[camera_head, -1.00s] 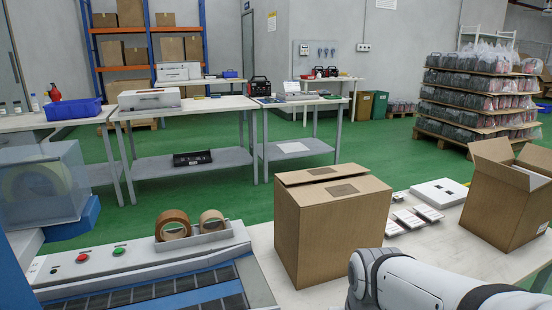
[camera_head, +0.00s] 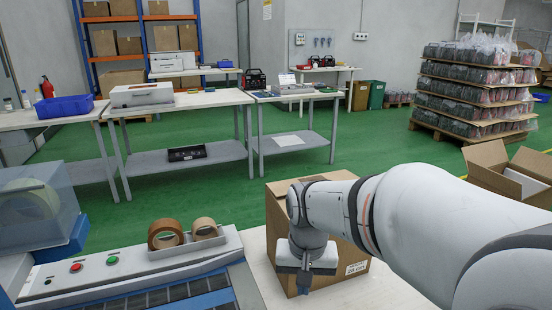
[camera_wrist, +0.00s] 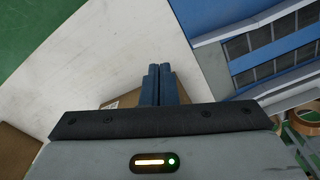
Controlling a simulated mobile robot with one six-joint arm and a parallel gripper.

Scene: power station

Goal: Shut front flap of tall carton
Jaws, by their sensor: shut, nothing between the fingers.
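The tall brown carton (camera_head: 279,220) stands on the white table in the head view. My gripper (camera_head: 304,284) points down in front of the carton's near side, shut and empty. In the wrist view the two dark fingers (camera_wrist: 158,84) are together, and a brown strip of carton (camera_wrist: 125,98) shows behind them. I cannot tell whether the fingers touch the carton.
An open carton (camera_head: 490,172) stands at the right. A machine with red and green buttons (camera_head: 95,264) and tape rolls (camera_head: 166,233) is at the left. Bare white tabletop (camera_head: 375,294) shows near the carton.

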